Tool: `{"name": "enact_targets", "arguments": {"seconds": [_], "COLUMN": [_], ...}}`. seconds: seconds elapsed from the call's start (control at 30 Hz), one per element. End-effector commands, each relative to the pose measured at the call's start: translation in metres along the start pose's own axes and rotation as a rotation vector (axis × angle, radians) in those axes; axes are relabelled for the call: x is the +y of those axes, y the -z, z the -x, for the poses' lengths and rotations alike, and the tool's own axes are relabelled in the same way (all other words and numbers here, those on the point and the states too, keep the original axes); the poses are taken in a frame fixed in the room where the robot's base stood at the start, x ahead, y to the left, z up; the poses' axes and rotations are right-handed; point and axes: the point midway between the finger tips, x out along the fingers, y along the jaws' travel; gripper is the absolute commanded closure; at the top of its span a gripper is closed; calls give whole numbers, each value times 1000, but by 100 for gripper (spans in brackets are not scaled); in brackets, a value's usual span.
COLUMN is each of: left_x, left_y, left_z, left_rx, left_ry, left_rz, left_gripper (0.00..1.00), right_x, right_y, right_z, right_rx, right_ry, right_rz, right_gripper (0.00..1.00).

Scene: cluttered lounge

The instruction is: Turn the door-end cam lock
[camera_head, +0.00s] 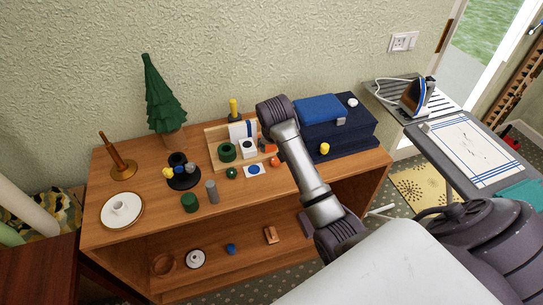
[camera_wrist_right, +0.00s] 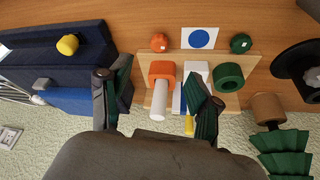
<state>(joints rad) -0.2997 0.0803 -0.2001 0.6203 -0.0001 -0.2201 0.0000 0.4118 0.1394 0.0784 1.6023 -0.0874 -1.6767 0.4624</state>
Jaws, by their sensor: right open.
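A wooden stand (camera_head: 213,147) on the sideboard holds a green ring (camera_head: 227,151), a white block (camera_head: 248,147) and an orange block, which is nearest the door side. In the right wrist view the orange block (camera_wrist_right: 162,70) has a pale cylinder (camera_wrist_right: 158,102) sticking out toward me. No piece is labelled as a cam lock. My right gripper (camera_wrist_right: 156,105) is open, its fingers spread to either side of the orange block and cylinder; I cannot tell whether they touch. In the head view my right arm partly hides the orange block. My left gripper is out of view.
A dark blue box (camera_head: 354,138) with a yellow knob (camera_head: 325,148) stands close beside my right arm. A blue-dot card (camera_head: 254,170), red ball (camera_head: 275,161) and green ball (camera_head: 232,173) lie before the stand. The sideboard's front right (camera_head: 360,167) is clear.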

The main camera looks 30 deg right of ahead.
Motion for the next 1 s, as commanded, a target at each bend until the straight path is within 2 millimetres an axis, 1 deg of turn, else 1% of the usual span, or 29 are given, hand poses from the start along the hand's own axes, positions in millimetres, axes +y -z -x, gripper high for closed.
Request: {"name": "enact_targets", "arguments": {"seconds": [0.07,0.17,0.27,0.5,0.6,0.7,0.83,1.0], "left_x": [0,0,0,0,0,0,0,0], "left_y": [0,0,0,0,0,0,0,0], "left_z": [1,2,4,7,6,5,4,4], "left_rx": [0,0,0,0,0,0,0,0], "left_ry": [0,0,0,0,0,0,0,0], "left_rz": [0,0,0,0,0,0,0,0], "left_gripper": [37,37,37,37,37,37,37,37], "right_x": [0,1,1,1,1,0,0,0], "right_y": [3,3,2,2,2,2,2,2], "right_z": [-1,-12,-30,-83,-103,-118,-130,-135], "right_rx": [-2,-5,-5,-4,-3,-2,-2,-1], "right_ry": [-2,-3,-4,-3,-3,-2,-2,0], "right_rz": [-11,-11,-10,-8,-8,-8,-8,-8], "right_gripper": [37,37,37,37,37,37,37,37]}}
